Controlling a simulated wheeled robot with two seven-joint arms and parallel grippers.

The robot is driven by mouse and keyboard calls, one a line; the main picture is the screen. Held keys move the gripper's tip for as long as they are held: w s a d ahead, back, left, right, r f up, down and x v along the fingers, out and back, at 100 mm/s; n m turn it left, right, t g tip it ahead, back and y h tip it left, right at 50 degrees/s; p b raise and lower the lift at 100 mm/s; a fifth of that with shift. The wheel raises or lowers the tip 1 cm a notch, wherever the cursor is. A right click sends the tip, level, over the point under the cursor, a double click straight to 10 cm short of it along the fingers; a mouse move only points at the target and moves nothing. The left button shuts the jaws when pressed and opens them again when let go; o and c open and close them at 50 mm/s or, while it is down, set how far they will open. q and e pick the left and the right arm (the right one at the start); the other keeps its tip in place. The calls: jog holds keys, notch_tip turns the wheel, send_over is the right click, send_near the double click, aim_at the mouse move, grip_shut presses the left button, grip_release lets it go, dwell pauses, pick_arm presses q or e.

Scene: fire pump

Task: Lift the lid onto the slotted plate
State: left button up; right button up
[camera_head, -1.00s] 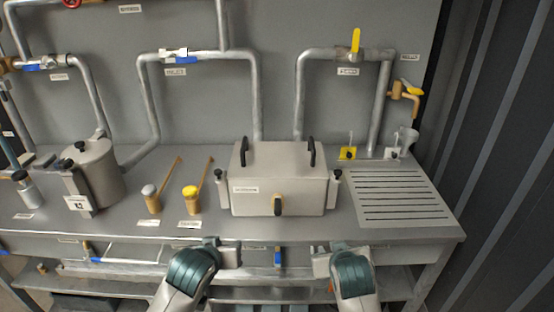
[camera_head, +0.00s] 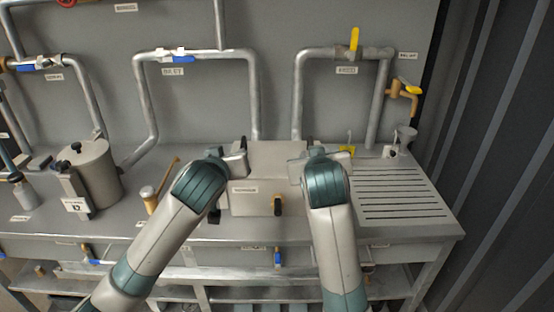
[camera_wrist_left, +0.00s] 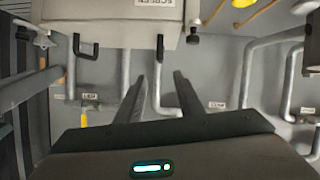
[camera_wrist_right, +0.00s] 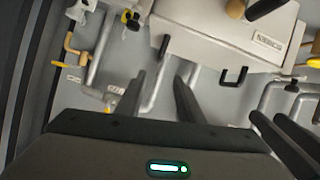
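A grey box (camera_head: 262,200) with a lid (camera_head: 268,155) stands mid-bench. Two black handles on the lid are partly hidden by my grippers in the head view; handles show in the left wrist view (camera_wrist_left: 88,48) and the right wrist view (camera_wrist_right: 235,76). The slotted plate (camera_head: 400,195) lies bare on the bench to the right. My left gripper (camera_head: 240,160) is at the lid's left side and my right gripper (camera_head: 300,165) at its right side. Both wrist views show spread fingers with no handle between them: left (camera_wrist_left: 160,85), right (camera_wrist_right: 163,80).
A grey pot (camera_head: 95,175) stands at the left, with a wooden-handled tool (camera_head: 150,195) nearer the box. Pipes with valves run along the back wall. A yellow-based fitting (camera_head: 346,151) and a small cup-like fitting (camera_head: 403,140) stand behind the plate.

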aim_at(242, 142)
pick_arm(q)
jog(key=shift+w, duration=0.1)
pick_arm(e)
jog(key=shift+w, duration=0.1)
